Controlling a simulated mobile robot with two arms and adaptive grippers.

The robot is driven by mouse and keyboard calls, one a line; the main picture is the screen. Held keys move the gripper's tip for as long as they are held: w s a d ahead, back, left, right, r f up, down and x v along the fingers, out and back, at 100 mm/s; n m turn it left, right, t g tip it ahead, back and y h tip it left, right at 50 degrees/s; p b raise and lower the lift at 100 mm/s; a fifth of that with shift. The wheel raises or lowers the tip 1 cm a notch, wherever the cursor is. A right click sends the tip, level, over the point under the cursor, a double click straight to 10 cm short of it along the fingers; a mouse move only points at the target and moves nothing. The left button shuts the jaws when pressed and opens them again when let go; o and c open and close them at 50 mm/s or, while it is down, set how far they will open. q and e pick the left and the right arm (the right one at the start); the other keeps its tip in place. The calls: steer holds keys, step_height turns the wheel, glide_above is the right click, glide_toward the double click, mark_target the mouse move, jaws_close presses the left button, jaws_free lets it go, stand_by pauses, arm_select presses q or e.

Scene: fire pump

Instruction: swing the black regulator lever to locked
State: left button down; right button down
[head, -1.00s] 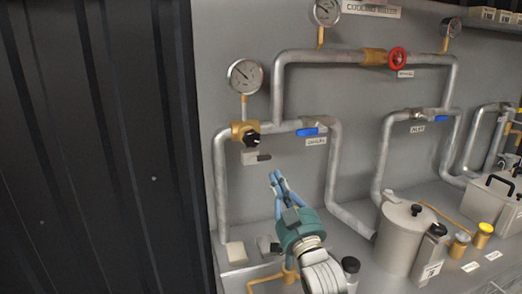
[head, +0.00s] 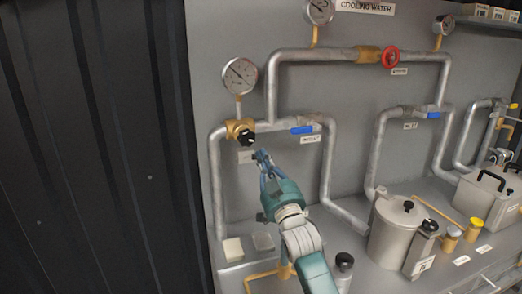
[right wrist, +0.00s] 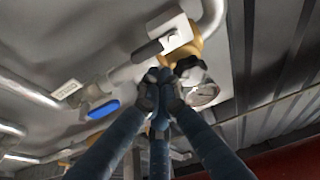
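The brass regulator (head: 239,129) with its round black knob (head: 247,139) sits on the pipe at left, below a gauge. The dark lever (right wrist: 147,51) shows in the right wrist view beside a pale plate (right wrist: 172,37), next to the brass body. In the head view the lever is mostly hidden behind my fingers. My right gripper (head: 263,157) is just below and right of the knob. Its fingertips (right wrist: 161,92) are drawn close together with nothing seen between them, and look apart from the lever. My left gripper is not in view.
A blue-handled valve (head: 302,129) sits on the pipe just right of the regulator. The gauge (head: 240,76) stands above it. A steel pot (head: 393,236) and a black-capped bottle (head: 344,262) stand on the bench below.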

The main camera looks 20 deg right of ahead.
steer(key=shift+x, duration=1.1)
steer(key=shift+d, duration=0.15)
